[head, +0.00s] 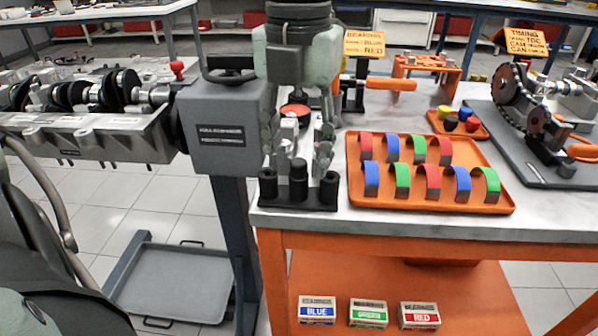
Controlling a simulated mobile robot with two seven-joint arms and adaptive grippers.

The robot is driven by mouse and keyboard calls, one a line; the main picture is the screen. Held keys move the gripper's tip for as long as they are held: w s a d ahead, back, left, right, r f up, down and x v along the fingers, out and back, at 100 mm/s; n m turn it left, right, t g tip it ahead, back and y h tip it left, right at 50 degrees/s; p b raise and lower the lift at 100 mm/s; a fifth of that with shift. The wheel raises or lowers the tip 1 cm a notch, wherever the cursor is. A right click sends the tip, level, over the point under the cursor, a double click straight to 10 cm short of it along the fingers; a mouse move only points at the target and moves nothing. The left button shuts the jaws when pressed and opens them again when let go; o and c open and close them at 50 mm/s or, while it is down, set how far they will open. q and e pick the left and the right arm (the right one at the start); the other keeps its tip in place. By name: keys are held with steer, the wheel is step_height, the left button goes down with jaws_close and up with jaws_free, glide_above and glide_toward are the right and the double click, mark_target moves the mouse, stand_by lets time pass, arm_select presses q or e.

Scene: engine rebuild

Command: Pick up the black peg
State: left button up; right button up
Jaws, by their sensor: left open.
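My left gripper (297,165) hangs down over the near left corner of the workbench, its fingers spread. Below it is a black holder (308,205) with upright black cylinders. The middle black cylinder (298,182) stands between the fingertips, with a finger on each side; contact cannot be told. Another black cylinder stands at each side of it. A small black peg (451,123) also stands in a small orange tray (434,121) farther right, beside yellow, blue and red ones. My right gripper is out of view.
A large orange tray (430,205) with red, blue and green curved shells lies right of the holder. A red bowl (295,110) is behind the gripper. An engine block (100,140) on a grey stand is at left. A chain assembly (530,110) is at right.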

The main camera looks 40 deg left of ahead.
arm_select(q)
steer(key=shift+f, duration=0.35)
steer(key=shift+c, duration=0.6)
steer(key=shift+c, duration=1.1)
jaws_close()
steer(key=shift+r, duration=0.2)
